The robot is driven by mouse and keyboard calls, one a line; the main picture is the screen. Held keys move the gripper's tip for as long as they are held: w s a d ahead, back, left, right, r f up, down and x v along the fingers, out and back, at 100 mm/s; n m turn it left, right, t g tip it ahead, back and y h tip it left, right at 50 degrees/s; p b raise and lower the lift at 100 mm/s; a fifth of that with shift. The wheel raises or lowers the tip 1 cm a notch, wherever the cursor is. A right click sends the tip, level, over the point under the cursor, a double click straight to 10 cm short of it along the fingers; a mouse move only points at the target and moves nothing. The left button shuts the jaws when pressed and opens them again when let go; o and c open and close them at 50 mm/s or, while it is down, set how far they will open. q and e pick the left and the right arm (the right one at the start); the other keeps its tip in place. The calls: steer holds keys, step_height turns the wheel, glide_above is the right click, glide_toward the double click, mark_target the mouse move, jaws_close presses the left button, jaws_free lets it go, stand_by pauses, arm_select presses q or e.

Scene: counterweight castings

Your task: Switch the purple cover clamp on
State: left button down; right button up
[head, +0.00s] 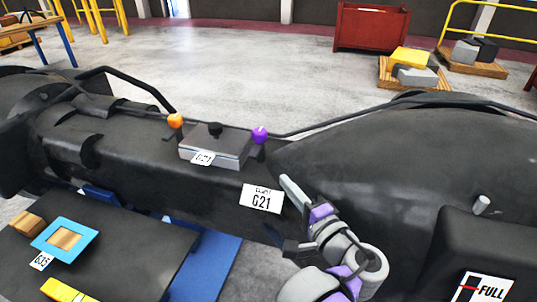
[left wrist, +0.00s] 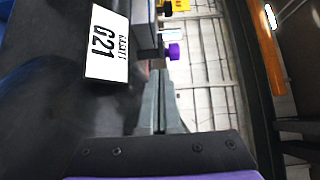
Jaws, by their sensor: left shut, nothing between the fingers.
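The purple clamp knob (head: 260,135) stands at the right end of a grey box with a lid (head: 228,160), on the dark casting (head: 150,160). An orange knob (head: 175,120) stands at the box's left end. My left gripper (head: 287,183) is shut and empty, below and right of the purple knob and apart from it in the head view. In the left wrist view the purple knob (left wrist: 173,51) lies just beyond the shut fingertips (left wrist: 158,75). I cannot tell whether the clamp is on or off. My right gripper is not in view.
A white G21 label (head: 262,198) is on the casting's front, left of my gripper. A dark rail (head: 340,119) runs behind the box. A dark board (head: 110,250) with a blue frame (head: 85,230) is at lower left. A red bin (head: 370,27) stands far back.

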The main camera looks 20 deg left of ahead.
arm_select(q)
glide_toward(261, 149)
steer(key=x, duration=0.5)
steer(key=shift+w+a+p, duration=0.1)
steer(key=shift+a+p, duration=0.2)
steer(key=shift+p, duration=0.1)
stand_by(0.3)
steer(key=shift+a+r, duration=0.1)
